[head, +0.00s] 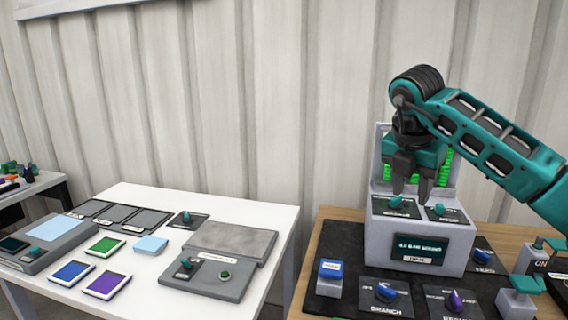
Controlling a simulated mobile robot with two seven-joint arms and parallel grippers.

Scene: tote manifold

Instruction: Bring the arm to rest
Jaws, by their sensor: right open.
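My right arm (480,130) comes in from the right, teal with dark joints. My right gripper (411,188) points down, its two dark fingers apart and empty. The fingertips are just above the top of a grey console box (376,240), close to two teal knobs on its dark top panels. I cannot tell whether a finger touches a knob. The box has a small dark display (420,248) with green text on its front. My left gripper is out of view.
A white table (150,195) to the left holds coloured tiles and grey panels. A gap separates the tables.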

